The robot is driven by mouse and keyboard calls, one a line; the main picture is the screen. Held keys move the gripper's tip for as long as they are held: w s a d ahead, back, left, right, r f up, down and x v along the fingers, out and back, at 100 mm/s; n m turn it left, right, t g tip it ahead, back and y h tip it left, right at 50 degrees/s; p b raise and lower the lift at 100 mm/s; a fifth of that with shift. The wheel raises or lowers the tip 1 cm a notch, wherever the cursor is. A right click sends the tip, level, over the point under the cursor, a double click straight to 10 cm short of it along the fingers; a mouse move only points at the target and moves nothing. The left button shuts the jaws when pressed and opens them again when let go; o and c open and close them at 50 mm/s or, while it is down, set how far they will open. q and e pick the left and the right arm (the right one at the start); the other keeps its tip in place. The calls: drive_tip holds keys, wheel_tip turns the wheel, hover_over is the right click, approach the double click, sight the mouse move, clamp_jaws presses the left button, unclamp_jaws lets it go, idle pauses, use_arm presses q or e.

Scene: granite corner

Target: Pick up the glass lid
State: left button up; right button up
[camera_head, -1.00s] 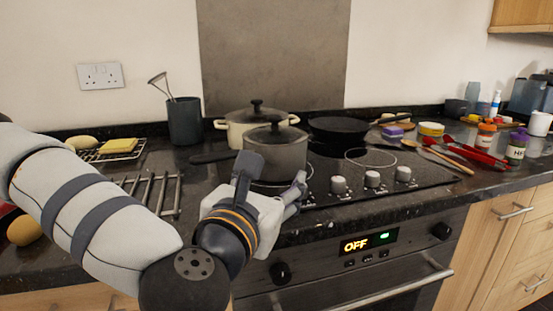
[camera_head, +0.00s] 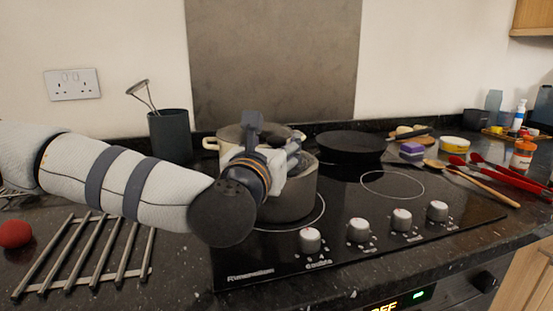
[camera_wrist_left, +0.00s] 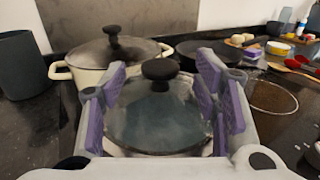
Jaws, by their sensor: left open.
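A round glass lid (camera_wrist_left: 150,125) with a black knob (camera_wrist_left: 160,70) sits on the grey saucepan (camera_head: 297,203) on the hob. In the left wrist view the lid is in the middle, close to the camera. My left gripper (camera_head: 297,152) is above the saucepan and hides most of the lid in the head view. Its purple-padded fingers are open in the left wrist view (camera_wrist_left: 163,78), one on each side of the knob, with nothing held between them. A second lid (camera_wrist_left: 110,50), also with a black knob, lies on the cream pot (camera_wrist_left: 90,80) behind. My right gripper is not in view.
A black frying pan (camera_head: 350,147) stands behind right. A dark utensil pot (camera_head: 170,137) stands left of the cream pot. A metal rack (camera_head: 85,255) lies at front left. Spoons (camera_head: 485,185) and jars crowd the right counter. The front right hob ring (camera_head: 393,184) is empty.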

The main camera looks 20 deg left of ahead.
sight(274, 141)
use_arm(q)
drive_tip(key=w, duration=0.3)
drive_tip(key=shift+w+a+r, duration=0.15)
drive_tip(key=shift+r, duration=0.05)
clamp_jaws()
